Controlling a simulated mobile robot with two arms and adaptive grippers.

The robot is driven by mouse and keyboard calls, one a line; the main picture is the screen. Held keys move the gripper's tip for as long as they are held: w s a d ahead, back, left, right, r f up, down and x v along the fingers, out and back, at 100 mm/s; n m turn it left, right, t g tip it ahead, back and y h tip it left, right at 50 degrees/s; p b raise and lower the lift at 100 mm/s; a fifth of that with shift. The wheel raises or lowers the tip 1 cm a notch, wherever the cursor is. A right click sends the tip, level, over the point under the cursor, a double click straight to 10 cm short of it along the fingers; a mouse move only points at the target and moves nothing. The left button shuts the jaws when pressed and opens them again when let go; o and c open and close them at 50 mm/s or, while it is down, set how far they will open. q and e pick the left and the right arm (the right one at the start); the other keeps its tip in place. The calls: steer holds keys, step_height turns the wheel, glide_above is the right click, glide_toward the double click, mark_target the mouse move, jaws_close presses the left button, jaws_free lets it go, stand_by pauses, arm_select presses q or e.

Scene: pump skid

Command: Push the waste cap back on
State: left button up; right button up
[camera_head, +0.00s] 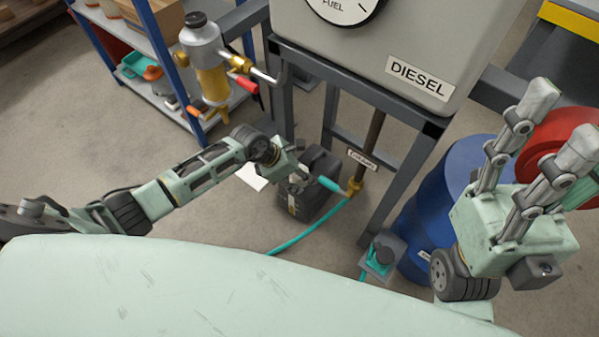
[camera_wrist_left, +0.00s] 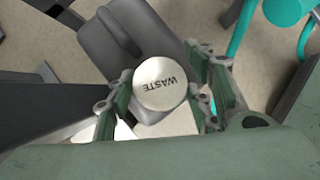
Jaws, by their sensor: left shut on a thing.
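The waste cap (camera_wrist_left: 160,84) is a round pale disc marked WASTE, seen face-on in the left wrist view. My left gripper (camera_wrist_left: 163,100) is shut on it, with a finger on each side. The dark grey can (camera_wrist_left: 125,35) lies behind the cap in that view; whether the cap touches it or is held above it I cannot tell. In the head view the can (camera_head: 322,200) stands on the floor under the frame, and my left gripper (camera_head: 290,180) is over its left part; the cap is not clear there. My right gripper (camera_head: 563,120) is raised at the right, open and apart from the can.
A teal hose (camera_head: 305,237) with a teal-handled valve (camera_head: 328,184) runs beside the can. The grey DIESEL tank (camera_head: 400,50) stands on a dark frame (camera_head: 405,180) above. A blue drum (camera_head: 435,205) is at right, a shelf (camera_head: 165,90) at upper left.

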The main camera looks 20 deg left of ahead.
arm_select(q)
steer(key=o, duration=1.5)
steer(key=shift+c, duration=0.2)
steer(key=shift+o, duration=0.2)
steer(key=shift+r, duration=0.1)
steer(key=shift+w+a, duration=0.2)
steer(key=shift+r, duration=0.1)
steer(key=shift+a+r, duration=0.15)
steer(key=shift+r, duration=0.05)
steer(key=s+v, duration=0.1)
steer(key=v, duration=1)
steer(key=shift+d, duration=0.25)
